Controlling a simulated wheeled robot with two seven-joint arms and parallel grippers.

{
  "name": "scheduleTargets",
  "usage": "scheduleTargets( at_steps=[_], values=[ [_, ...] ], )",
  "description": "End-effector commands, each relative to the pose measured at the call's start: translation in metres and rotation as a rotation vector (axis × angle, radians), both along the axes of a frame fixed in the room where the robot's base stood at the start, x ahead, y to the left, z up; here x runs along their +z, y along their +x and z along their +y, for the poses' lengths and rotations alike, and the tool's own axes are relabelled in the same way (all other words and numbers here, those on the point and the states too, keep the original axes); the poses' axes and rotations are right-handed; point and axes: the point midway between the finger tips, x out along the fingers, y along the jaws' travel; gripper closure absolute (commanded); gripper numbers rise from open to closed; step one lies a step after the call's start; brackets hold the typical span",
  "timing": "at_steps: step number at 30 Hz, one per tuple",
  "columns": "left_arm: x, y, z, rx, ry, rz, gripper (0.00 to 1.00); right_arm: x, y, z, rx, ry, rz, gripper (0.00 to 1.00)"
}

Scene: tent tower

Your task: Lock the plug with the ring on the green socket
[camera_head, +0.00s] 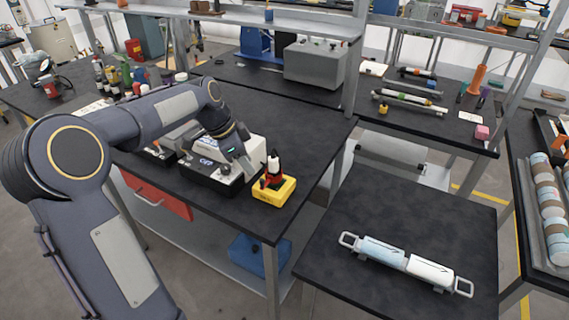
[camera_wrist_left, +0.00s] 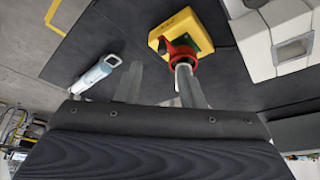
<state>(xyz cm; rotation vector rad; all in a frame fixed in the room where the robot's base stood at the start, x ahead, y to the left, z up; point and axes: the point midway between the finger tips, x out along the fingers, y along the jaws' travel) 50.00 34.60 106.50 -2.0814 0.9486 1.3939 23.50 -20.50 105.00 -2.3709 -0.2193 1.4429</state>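The yellow box (camera_head: 285,193) with the green socket (camera_wrist_left: 201,40) on top stands near the corner of the black bench. A red ring (camera_wrist_left: 178,48) sits around the base of the plug at the socket; it also shows in the head view (camera_head: 265,184). The plug (camera_head: 273,164) stands upright in the head view, with a pale body and dark tip. My left gripper (camera_wrist_left: 160,66) is open, its two fingers apart. Its right finger in the wrist view overlaps the plug; I cannot tell whether they touch. My right gripper is not in view.
A black-and-white device (camera_head: 212,178) stands just left of the yellow box. A grey metal box (camera_head: 315,64) and a shelf post stand behind. A blue-white cylinder with end handles (camera_head: 405,262) lies on the separate right table. Bench surface behind the yellow box is clear.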

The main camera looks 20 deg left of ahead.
Motion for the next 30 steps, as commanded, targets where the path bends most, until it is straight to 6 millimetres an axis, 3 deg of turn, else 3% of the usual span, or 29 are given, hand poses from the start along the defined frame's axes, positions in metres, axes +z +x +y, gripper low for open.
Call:
scheduleTargets(
  at_steps=[18, 28, 30],
  values=[
    [-0.070, 0.021, -0.019, -0.012, -0.001, 0.000, 0.65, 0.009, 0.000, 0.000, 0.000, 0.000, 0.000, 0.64],
    [-0.074, 0.022, -0.020, -0.010, 0.000, -0.001, 0.65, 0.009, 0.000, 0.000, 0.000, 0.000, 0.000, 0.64],
    [-0.074, 0.022, -0.020, -0.010, 0.000, -0.001, 0.74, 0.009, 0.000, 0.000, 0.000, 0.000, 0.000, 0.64]
  ],
)
